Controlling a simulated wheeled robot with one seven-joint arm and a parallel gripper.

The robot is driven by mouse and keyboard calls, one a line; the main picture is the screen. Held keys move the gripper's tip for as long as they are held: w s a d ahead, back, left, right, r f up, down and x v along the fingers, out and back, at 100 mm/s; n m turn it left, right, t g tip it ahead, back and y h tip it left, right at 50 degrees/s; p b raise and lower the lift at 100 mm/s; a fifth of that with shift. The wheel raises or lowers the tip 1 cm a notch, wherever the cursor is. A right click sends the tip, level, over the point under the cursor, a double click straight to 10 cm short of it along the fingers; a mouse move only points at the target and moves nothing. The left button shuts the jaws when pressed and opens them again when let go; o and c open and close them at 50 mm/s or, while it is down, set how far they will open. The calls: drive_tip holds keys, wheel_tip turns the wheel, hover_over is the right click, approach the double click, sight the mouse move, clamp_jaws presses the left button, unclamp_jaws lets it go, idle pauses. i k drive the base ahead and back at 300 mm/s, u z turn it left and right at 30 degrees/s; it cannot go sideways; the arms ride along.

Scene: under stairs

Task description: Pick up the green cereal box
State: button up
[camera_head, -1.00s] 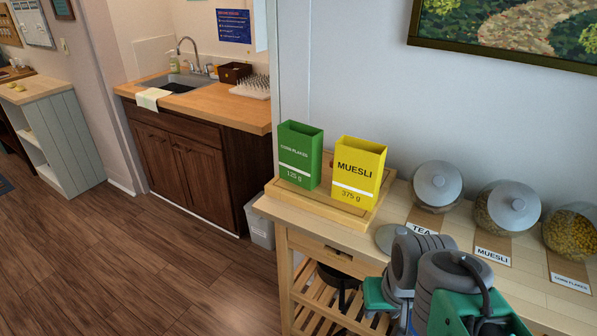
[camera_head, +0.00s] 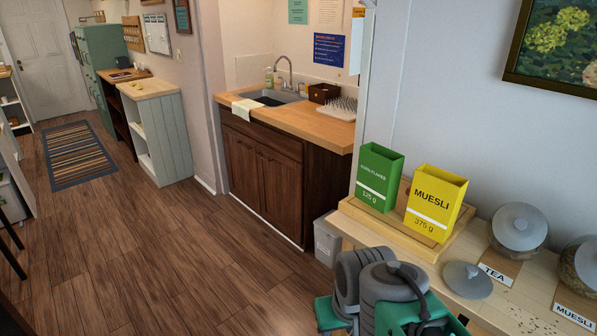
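The green cereal box (camera_head: 379,178), labelled corn flakes 125 g, stands upright on a wooden tray (camera_head: 392,234) at the left end of a wooden cart top. A yellow muesli box (camera_head: 435,203) stands just right of it on the same tray. My arm shows at the bottom of the head view, in front of the cart and below the boxes. A green part of it shows at its left. My gripper's fingertips cannot be made out, so its opening is unclear. Nothing touches the green box except the tray.
Glass jars (camera_head: 518,228) stand on the cart to the right, with a loose round lid (camera_head: 467,281) and a TEA label (camera_head: 496,274) near them. A grey bin (camera_head: 327,241) stands beside the cart. A sink counter (camera_head: 305,127) is behind. The wooden floor at left is open.

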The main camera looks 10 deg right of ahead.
sight(379, 170)
drive_tip(key=u, duration=0.7)
drive_tip(key=i, duration=0.85)
drive_tip(key=u, duration=0.6)
drive_tip(key=i, duration=1.15)
drive_tip(key=z, duration=0.55)
drive_tip(key=i, duration=0.8)
drive_tip(key=z, duration=0.8)
